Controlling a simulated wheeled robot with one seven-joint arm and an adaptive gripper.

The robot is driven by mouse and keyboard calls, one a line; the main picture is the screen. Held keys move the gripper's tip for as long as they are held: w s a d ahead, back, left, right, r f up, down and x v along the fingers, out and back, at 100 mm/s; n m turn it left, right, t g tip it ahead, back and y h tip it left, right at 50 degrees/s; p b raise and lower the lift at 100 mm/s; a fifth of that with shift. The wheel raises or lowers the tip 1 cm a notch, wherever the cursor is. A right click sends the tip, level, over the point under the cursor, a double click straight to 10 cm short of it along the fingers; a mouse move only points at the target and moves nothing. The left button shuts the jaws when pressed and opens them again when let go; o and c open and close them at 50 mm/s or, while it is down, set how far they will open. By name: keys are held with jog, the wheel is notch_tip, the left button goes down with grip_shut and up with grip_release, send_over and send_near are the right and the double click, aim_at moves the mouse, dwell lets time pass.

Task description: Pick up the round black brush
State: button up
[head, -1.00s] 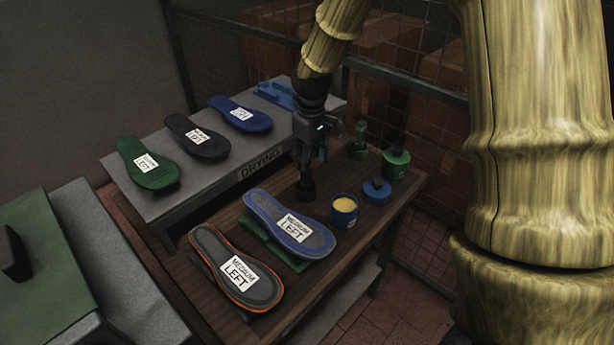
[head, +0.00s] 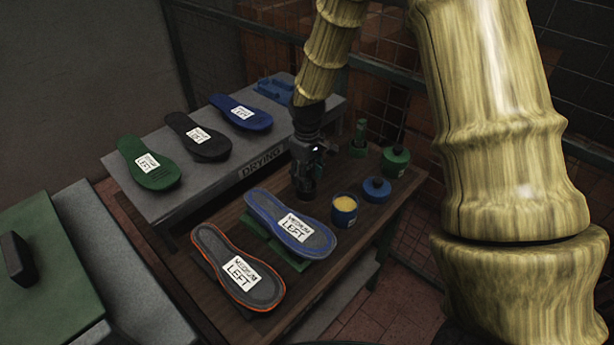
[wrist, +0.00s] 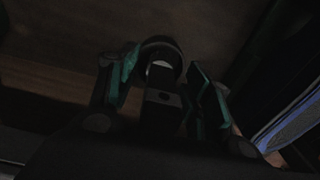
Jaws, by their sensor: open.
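The round black brush (head: 303,193) stands on the brown wooden table, behind the blue-rimmed insole, and my gripper (head: 306,172) is low over it and hides most of it. In the wrist view the brush (wrist: 162,48) shows as a dark round shape with a pale spot, between the green-padded fingers of my gripper (wrist: 163,78). The fingers are open, one on each side of it. I see a gap on the right side; contact on the left is too dark to tell.
A blue-rimmed insole (head: 290,222) on a green block and an orange-rimmed insole (head: 238,268) lie in front. The grey drying bench (head: 215,180) holds several insoles behind.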

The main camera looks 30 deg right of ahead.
jog(key=shift+w+f, duration=0.1)
jog(key=shift+c, duration=1.2)
jog(key=c, duration=0.9)
jog(key=shift+o, duration=0.2)
jog(key=shift+r+b, duration=1.1)
jog(key=shift+r, duration=3.95)
